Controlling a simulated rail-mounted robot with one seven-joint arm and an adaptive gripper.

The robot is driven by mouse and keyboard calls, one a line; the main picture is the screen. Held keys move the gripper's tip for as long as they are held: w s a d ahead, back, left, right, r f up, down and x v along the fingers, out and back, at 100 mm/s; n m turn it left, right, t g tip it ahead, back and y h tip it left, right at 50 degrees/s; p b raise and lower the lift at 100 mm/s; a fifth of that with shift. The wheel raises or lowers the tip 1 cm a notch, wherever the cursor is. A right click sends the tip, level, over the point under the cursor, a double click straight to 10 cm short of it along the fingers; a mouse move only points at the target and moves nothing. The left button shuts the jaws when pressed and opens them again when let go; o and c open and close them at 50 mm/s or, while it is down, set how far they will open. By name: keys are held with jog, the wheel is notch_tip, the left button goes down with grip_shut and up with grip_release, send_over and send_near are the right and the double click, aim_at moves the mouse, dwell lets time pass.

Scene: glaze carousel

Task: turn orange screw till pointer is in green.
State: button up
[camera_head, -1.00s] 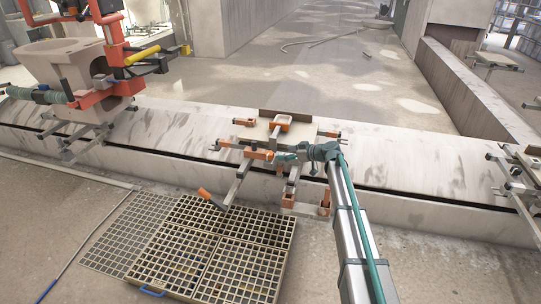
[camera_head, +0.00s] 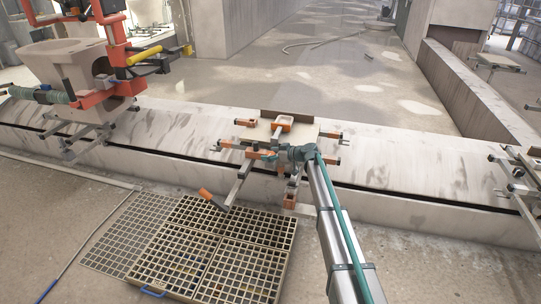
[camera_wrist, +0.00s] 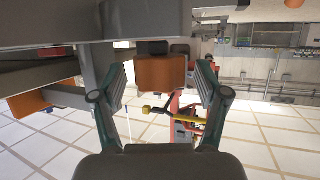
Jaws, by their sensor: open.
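My gripper (camera_wrist: 160,95) is open in the wrist view, its two fingers spread wide. An orange block-like piece (camera_wrist: 162,72), perhaps the orange screw's head, shows between them with a gap on both sides. I cannot tell how far ahead of the fingertips it is. In the head view my gripper (camera_head: 268,156) is low at the front of the carriage (camera_head: 303,131), close to an orange piece (camera_head: 252,153) on its left. My arm partly covers the carriage's front. I cannot make out a pointer or a green zone in either view.
An orange-ended bar (camera_head: 233,190) sticks out over the floor grating (camera_head: 215,245). A red clamp frame (camera_head: 115,45) holding a pale ceramic piece (camera_head: 65,65) stands at left on the long concrete ledge (camera_head: 400,165). Another carriage (camera_head: 518,175) is at right.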

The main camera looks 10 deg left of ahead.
jog(key=c, duration=1.2)
jog(key=shift+s+f+m+t+b, duration=0.1)
jog(key=shift+m+t+b, duration=0.2)
jog(key=shift+t+b, duration=0.15)
jog(key=shift+h+b, duration=0.3)
jog(key=shift+s+m+t+h+b, duration=0.1)
jog(key=shift+m+t+h+b, duration=0.45)
jog(key=shift+m+t, duration=0.3)
jog(key=shift+m+t+h, duration=0.6)
jog(key=shift+m+h, duration=0.05)
jog(key=shift+m, duration=0.2)
jog(key=shift+m+t+h+p, duration=0.5)
jog(key=shift+m+h+p, duration=0.2)
jog(key=shift+p, duration=0.2)
jog(key=m+h+p, duration=0.1)
jog(key=p, duration=0.3)
jog(key=shift+w+d+r+t, duration=0.1)
jog(key=shift+w+r+t, duration=0.1)
jog(key=shift+t, duration=0.2)
